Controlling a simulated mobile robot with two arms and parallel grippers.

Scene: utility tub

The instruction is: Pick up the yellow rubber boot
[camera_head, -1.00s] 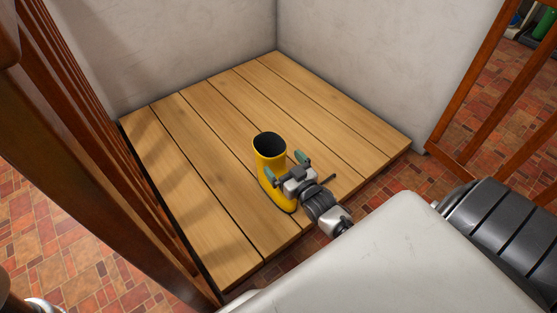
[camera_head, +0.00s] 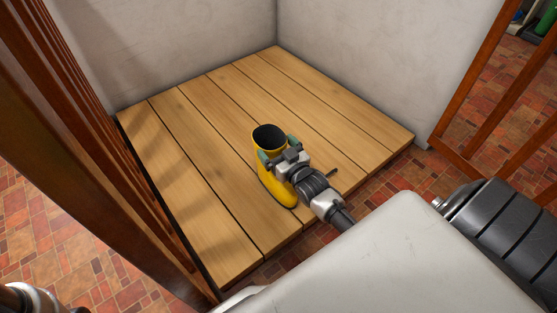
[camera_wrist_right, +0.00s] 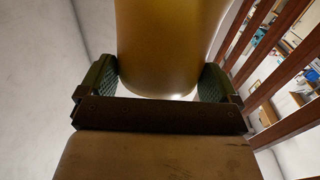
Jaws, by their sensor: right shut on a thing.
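The yellow rubber boot (camera_head: 274,180) stands upright on the wooden platform (camera_head: 200,150), its dark open top facing up and its toe toward the platform's front edge. My right gripper (camera_head: 279,148) reaches in from the lower right and is shut on the boot's shaft, just below the rim. In the right wrist view the boot's shaft (camera_wrist_right: 170,45) fills the space between the two green finger pads, one on each side. Whether the sole has left the planks cannot be told. My left gripper does not show; only a bit of my left arm is at the lower left corner.
Pale walls (camera_head: 360,65) close the back of the platform. A brown slatted railing (camera_head: 90,120) runs along the left, and another (camera_head: 495,90) stands at the right. Bare planks surround the boot. Red tile floor (camera_head: 60,240) lies outside.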

